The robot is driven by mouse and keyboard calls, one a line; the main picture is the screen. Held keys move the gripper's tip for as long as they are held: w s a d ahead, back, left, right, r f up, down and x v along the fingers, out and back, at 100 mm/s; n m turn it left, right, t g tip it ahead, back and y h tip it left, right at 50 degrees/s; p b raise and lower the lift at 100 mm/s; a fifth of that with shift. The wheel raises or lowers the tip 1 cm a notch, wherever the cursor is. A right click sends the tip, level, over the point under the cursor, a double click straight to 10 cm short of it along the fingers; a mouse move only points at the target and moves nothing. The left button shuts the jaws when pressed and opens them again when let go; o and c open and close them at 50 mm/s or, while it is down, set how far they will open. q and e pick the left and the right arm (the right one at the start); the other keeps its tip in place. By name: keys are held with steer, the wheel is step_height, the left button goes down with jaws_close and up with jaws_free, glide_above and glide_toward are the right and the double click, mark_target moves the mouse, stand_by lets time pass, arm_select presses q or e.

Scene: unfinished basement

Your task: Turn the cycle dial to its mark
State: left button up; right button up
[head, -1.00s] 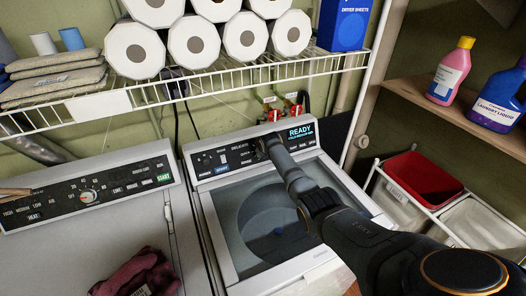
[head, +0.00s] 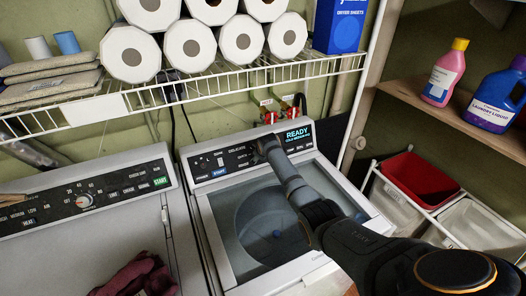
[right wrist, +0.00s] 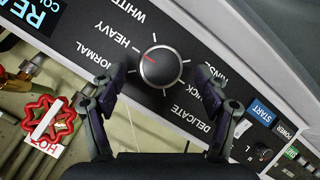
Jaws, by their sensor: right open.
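The cycle dial (right wrist: 160,66) is a round dark knob with a silver rim on the washer's black control panel (head: 212,166). Its red pointer line aims up and left in the right wrist view, toward the word HEAVY. White ticks and labels such as WHITES, NORMAL, QUICK and DELICATE ring it. My right gripper (right wrist: 160,73) is open, one finger on each side of the dial. Gaps show between the fingers and the knob. In the head view my right gripper (head: 266,145) covers the dial. My left gripper is in neither view.
The washer's lit display (head: 297,135) reads READY. A START button (right wrist: 262,111) lies right of the dial in the wrist view. Red valve handles (head: 270,116) stand behind the panel, below a wire shelf (head: 230,78) with rolls. A dryer (head: 90,225) stands at left.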

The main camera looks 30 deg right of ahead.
steer(key=v, duration=1)
steer(key=shift+s, duration=0.2)
